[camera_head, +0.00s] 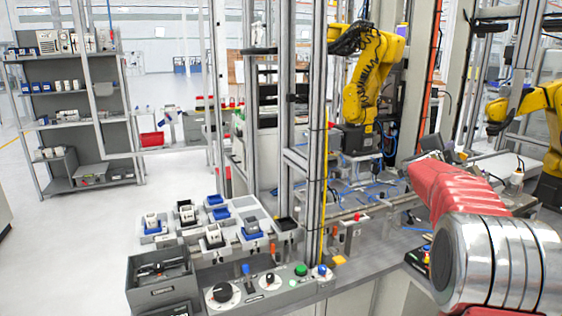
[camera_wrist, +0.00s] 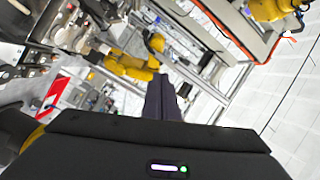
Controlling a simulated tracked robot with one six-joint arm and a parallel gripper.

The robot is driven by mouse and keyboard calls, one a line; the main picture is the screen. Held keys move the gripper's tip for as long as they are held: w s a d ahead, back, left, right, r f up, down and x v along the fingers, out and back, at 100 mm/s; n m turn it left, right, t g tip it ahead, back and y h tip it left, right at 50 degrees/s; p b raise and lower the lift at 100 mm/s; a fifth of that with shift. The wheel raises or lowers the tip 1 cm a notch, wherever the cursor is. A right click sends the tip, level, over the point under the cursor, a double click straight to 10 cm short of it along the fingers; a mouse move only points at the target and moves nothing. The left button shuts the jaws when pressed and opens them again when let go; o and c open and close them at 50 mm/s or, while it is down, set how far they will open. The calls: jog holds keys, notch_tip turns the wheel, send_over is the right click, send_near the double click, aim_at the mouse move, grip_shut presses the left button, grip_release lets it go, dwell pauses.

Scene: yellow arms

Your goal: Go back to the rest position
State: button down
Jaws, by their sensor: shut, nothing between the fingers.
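My gripper (camera_wrist: 166,98) shows in the wrist view as a dark body with two dark fingers pressed together. The fingers are shut with nothing between them. They point out over the work cell, and no object touches them. In the head view my red and silver arm reaches in from the right side. My gripper cannot be made out in that view.
A grey workbench (camera_head: 372,262) carries a control panel with knobs and buttons (camera_head: 262,290), a grey bin (camera_head: 160,285) and several small blue trays. Metal posts and a yellow robot arm (camera_head: 366,80) stand behind it. A shelf rack (camera_head: 90,173) stands left; the floor between is clear.

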jog(key=a+f+n+t+y, duration=0.1)
jog(key=a+f+n+y, duration=0.25)
jog(key=a, duration=0.35)
jog(key=a+f+n+t+y, duration=0.1)
jog(key=a+f+n+y, duration=0.1)
jog(key=a+n+y, duration=0.4)
jog(key=s+a+f+n+g+y, duration=0.1)
jog(key=s+a+f+n+y, duration=0.15)
jog(key=s+a, duration=0.35)
jog(key=s+a+f+n+g+y, duration=0.1)
jog(key=s+a+f+n+g, duration=0.1)
jog(key=s+a+f, duration=0.35)
jog(key=s+a+f+n+g, duration=0.2)
jog(key=s+a, duration=0.3)
jog(key=s, duration=0.7)
jog(key=s+a+f+n+g, duration=0.1)
jog(key=s+a+f+n, duration=0.2)
jog(key=s, duration=0.9)
jog(key=s+a+f+n+g, duration=0.2)
jog(key=s+a, duration=0.4)
jog(key=s, duration=0.6)
jog(key=shift+s+a+f+n+g+y, duration=0.25)
jog(key=shift+a+f+n+g+y, duration=0.1)
jog(key=shift+f+n, duration=0.25)
jog(key=shift+d, duration=0.1)
